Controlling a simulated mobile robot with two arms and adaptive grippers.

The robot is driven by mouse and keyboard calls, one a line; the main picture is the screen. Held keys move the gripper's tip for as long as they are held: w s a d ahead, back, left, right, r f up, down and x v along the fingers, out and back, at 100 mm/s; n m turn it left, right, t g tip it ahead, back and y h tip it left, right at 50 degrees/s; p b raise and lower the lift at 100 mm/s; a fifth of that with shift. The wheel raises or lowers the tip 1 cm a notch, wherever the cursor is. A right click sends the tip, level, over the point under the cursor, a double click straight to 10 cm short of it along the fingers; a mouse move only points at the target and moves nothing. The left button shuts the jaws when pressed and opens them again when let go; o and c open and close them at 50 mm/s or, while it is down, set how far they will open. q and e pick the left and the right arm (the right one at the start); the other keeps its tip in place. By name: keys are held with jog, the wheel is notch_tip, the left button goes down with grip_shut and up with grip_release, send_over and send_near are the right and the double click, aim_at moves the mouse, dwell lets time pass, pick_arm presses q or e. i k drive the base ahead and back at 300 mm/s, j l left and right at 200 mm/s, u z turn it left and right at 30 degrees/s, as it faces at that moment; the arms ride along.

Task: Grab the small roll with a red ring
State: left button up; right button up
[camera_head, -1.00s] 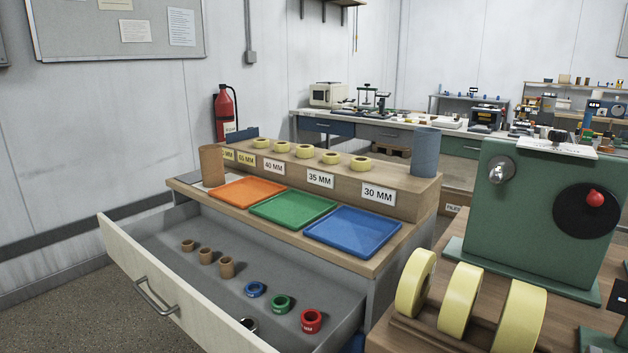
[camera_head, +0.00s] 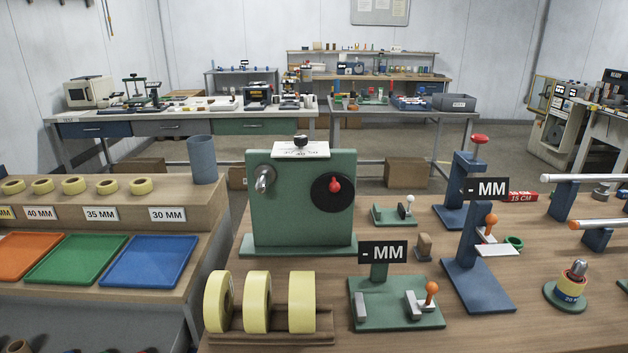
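Another yellow roll with a dark label band (camera_head: 572,288) sits on a round green stand at the right. Three large yellow rolls, one at the right end (camera_head: 302,304), stand upright in a wooden rack. Neither of my grippers is in view.
A green machine (camera_head: 300,220) with a red knob stands on the wooden table. Blue stands (camera_head: 470,262) and a green-based gauge (camera_head: 395,315) stand to its right. Orange (camera_head: 25,257), green (camera_head: 75,260) and blue (camera_head: 150,262) trays lie at the left.

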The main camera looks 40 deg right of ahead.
aim_at(570, 288)
jog(key=z, duration=2.75)
jog(key=i+l, duration=0.15)
jog(key=l, duration=0.15)
jog(key=i+l, duration=0.15)
jog(key=l, duration=0.15)
jog(key=z, duration=0.05)
